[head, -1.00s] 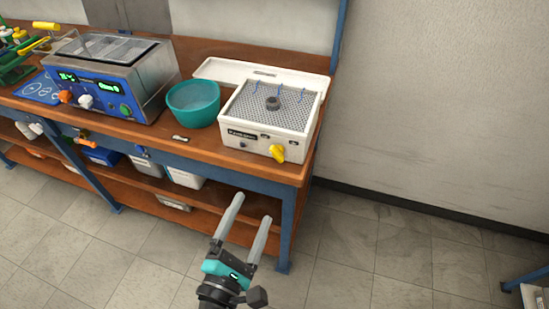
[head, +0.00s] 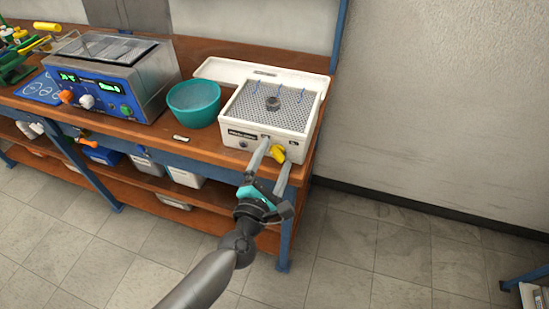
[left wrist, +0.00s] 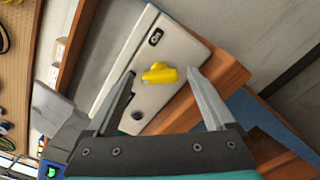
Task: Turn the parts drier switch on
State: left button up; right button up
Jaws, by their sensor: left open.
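The white parts drier (head: 262,112) stands at the right end of the bench, its lid open behind a perforated tray. Its yellow switch knob (head: 278,153) is on the lower right of the front panel; the knob also shows in the left wrist view (left wrist: 160,73). My left gripper (head: 272,160) is open, with its fingertips on either side of the yellow knob in the head view. In the left wrist view the knob lies between and just beyond the fingertips, and I cannot tell whether they touch it. My right gripper is not in view.
A teal bowl (head: 194,104) stands left of the drier, with a small part (head: 181,138) on the bench in front of it. A blue-panelled machine (head: 110,80) is further left.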

pick_arm(q)
jog(key=shift+w, duration=0.15)
jog(key=c, duration=1.4)
